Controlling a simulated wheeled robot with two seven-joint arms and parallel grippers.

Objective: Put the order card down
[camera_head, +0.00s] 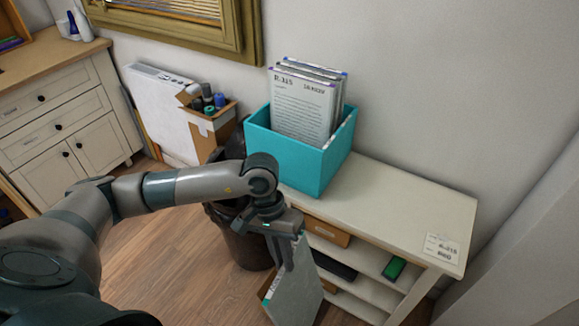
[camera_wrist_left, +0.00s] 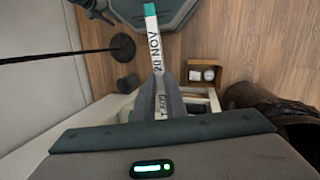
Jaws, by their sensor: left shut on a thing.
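The order card (camera_head: 297,292) is a flat pale grey-white sheet with a teal corner, hanging tilted in front of the shelf unit. My left gripper (camera_head: 284,254) is shut on it, with the card below the fingers. In the left wrist view the card (camera_wrist_left: 153,45) shows nearly edge-on, with a green end and the text "20 NOV", between the fingers (camera_wrist_left: 168,98). Part of its face is hidden by the viewing angle. My right gripper is in neither view.
A white shelf unit (camera_head: 405,205) has a clear top, except for a teal box (camera_head: 300,165) of upright cards (camera_head: 303,105) and a small label (camera_head: 441,248) at its right end. A dark bin (camera_head: 245,245) stands beside it. A carton (camera_head: 208,125) is behind.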

